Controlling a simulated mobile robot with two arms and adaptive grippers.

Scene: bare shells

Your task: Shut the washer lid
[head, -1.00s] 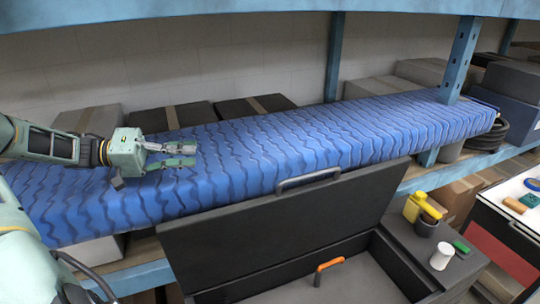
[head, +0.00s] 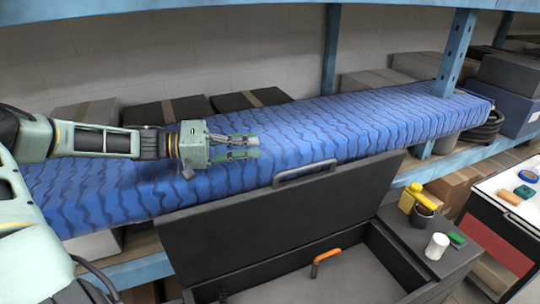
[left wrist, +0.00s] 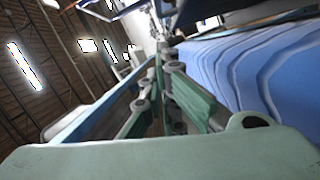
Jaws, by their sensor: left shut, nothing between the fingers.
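The washer lid (head: 245,228) is a dark grey panel standing raised at the back of the dark washer tub, with a grey bar handle (head: 304,172) on its top edge. The washer is open, and its grey inside (head: 345,280) shows with an orange-handled item (head: 326,257) in it. My left gripper (head: 258,147) is shut and empty, in front of the blue surface in the picture, above and left of the lid handle and apart from it. The left wrist view shows its green fingers (left wrist: 165,100) close together, with no lid visible. My right gripper is not in view.
A long blue ridged cover (head: 350,125) lies on the shelf behind the lid. A blue post (head: 456,55) rises at the right. A yellow bottle (head: 410,197) and white cup (head: 437,246) stand on the ledge right of the tub. A white-topped cabinet (head: 515,200) is farther right.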

